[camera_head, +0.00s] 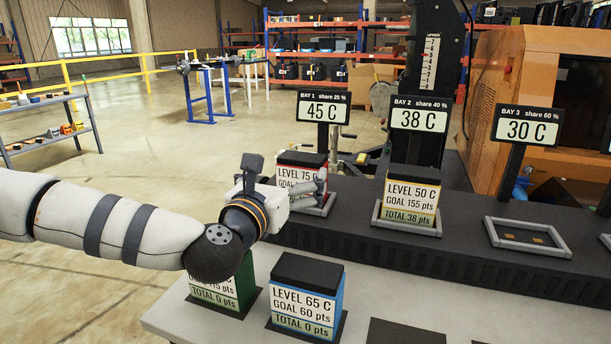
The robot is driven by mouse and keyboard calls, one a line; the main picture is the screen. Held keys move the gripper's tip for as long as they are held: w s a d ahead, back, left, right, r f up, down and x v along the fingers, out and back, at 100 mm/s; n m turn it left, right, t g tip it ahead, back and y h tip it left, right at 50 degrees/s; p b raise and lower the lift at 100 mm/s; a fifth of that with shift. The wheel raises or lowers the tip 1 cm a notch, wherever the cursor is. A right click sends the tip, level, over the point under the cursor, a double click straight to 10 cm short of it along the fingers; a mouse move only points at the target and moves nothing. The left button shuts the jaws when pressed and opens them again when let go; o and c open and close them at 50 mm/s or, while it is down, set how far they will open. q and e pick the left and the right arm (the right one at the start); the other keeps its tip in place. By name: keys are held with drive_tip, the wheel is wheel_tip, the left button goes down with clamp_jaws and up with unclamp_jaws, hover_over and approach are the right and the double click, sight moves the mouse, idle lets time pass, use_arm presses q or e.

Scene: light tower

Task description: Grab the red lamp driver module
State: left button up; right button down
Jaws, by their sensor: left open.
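The red module (297,172), with a black top and a label reading LEVEL 75 C, stands in the bay 1 frame on the dark raised shelf. Its lower label is partly hidden by my left gripper. My left gripper (318,188) is open, with its fingers in front of the module's lower right part. I cannot tell whether they touch it. My right gripper is not in view.
A yellow-edged module (409,204) stands in bay 2, and the bay 3 frame (527,238) is empty. On the near table, a blue module (306,300) and a green module (222,289), partly behind my arm, stand close together. Bay signs (323,107) rise behind.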

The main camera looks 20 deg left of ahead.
sight(297, 165)
use_arm(q)
drive_tip(key=w, duration=0.8)
drive_tip(key=shift+d+f, duration=0.15)
drive_tip(key=shift+d, duration=0.1)
drive_tip(key=c, duration=1.6)
drive_tip(key=shift+c, duration=0.5)
